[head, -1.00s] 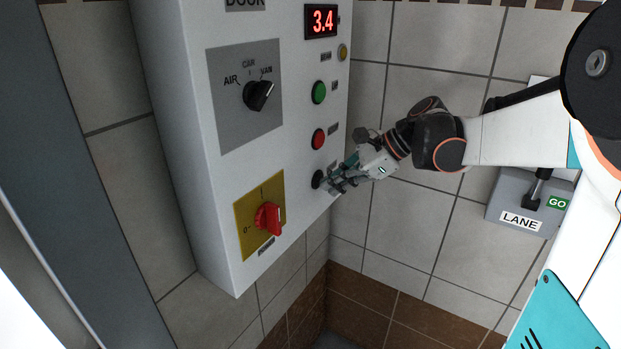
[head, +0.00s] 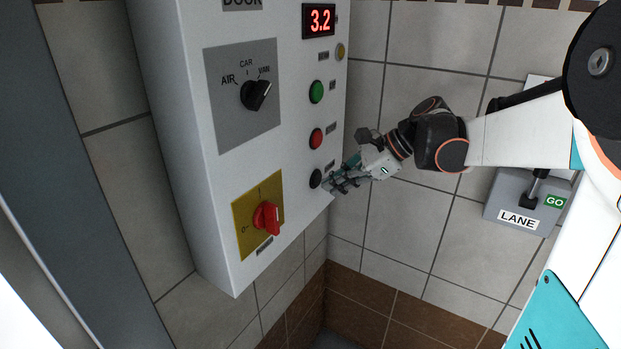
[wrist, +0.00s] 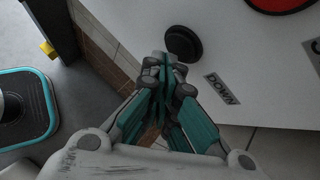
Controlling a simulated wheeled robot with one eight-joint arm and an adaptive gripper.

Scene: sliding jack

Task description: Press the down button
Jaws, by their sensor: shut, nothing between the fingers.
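The down button is a round black button (head: 316,178) low on the right side of the white control box (head: 215,190). In the wrist view the black button (wrist: 183,43) sits just beyond my fingertips, above and left of a label reading DOWN (wrist: 222,89). My gripper (head: 328,183) is shut and empty, its tips very close to the button's right side in the head view. In the wrist view my gripper (wrist: 163,62) has its fingers together just below and left of the button. I cannot tell whether the tips touch it.
Above are a red button (head: 316,139), a green button (head: 316,92) and a display reading 3.2 (head: 319,20). A selector knob (head: 256,95) and a red rotary switch (head: 266,217) are to the left. A LANE lever box (head: 525,200) is on the right wall.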

